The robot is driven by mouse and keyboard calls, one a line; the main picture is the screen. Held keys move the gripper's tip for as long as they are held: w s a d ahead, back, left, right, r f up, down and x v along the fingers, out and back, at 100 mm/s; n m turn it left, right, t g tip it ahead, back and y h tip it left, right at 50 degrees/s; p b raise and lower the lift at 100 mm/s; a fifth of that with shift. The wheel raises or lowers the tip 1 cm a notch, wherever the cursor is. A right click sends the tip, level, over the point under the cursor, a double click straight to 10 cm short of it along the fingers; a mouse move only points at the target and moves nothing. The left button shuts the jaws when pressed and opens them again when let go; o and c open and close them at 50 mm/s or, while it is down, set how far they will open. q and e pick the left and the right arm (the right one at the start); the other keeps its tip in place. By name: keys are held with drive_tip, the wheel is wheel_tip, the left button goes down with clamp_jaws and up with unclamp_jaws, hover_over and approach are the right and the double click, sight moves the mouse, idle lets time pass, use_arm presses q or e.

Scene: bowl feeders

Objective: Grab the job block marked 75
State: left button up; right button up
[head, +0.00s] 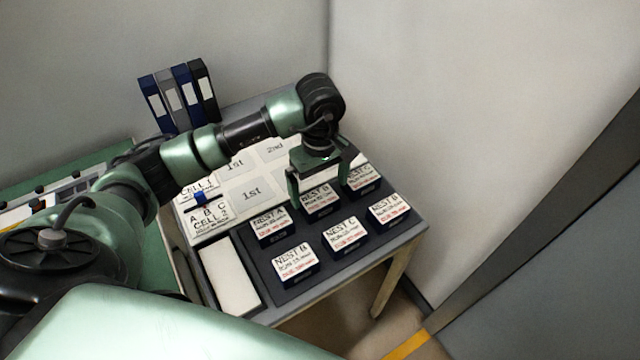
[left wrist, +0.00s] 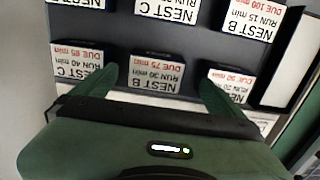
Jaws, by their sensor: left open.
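The job block marked 75 (left wrist: 157,72) reads NEST B, RUN 30 min, DUE 75 min upside down in the left wrist view. In the head view it is the NEST B block (head: 318,200) in the middle of the back row. My left gripper (head: 318,192) is open above it, pointing down. In the left wrist view the two fingers of the gripper (left wrist: 158,78) stand on either side of the block, apart from its label. I cannot tell how far down the fingers reach. My right gripper is not in view.
Neighbouring blocks stand close on both sides: one marked 85 (left wrist: 77,62) and one marked 30 (left wrist: 230,86). Several more, such as the front NEST B block (head: 296,262), fill the dark tray. A white panel (head: 230,274) lies left of it. Binders (head: 178,92) stand behind.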

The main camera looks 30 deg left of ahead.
sight(319, 199)
use_arm(q)
drive_tip(key=shift+w+a+f, duration=0.2)
drive_tip(key=shift+w, duration=0.25)
drive_tip(key=shift+w+f, duration=0.1)
drive_tip(key=shift+f, duration=0.2)
drive_tip(key=shift+s+d+f+p, duration=0.1)
drive_tip(key=shift+s+f+p, duration=0.1)
drive_tip(key=shift+f+p, duration=0.25)
drive_tip(key=shift+s+f+p, duration=0.2)
drive_tip(key=shift+f+p, duration=0.05)
drive_tip(key=shift+f, duration=0.35)
drive_tip(key=f, duration=0.1)
drive_tip(key=f+p, duration=0.1)
drive_tip(key=f, duration=0.2)
drive_tip(key=shift+w+a, duration=0.25)
drive_tip(key=shift+w, duration=0.1)
drive_tip(key=shift+f, duration=0.2)
drive_tip(key=c, duration=1.2)
drive_tip(key=shift+c, duration=1.2)
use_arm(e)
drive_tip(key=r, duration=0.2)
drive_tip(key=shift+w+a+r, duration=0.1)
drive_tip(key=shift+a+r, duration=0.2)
